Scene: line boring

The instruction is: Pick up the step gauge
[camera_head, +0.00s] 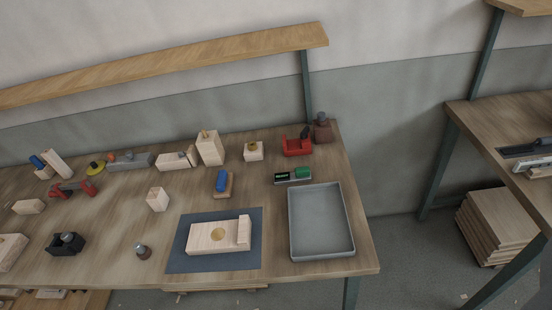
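I cannot tell for sure which item is the step gauge. A pale stepped-looking block (177,160) lies near the back of the workbench (330,272), left of an upright wooden block (210,149). A small dark and grey piece with a green part (293,175) lies behind the grey tray (320,222). A wooden piece with a round brass-coloured spot (218,236) lies on a dark mat (190,264); a raised block stands at its right end. My gripper is not in view.
The tray is empty. A red tool (297,146) and a dark brown object (322,130) stand at the back right. A blue-topped block (222,183) is behind the mat. Several small tools crowd the left. A shelf (200,60) hangs above; a second table (500,125) is right.

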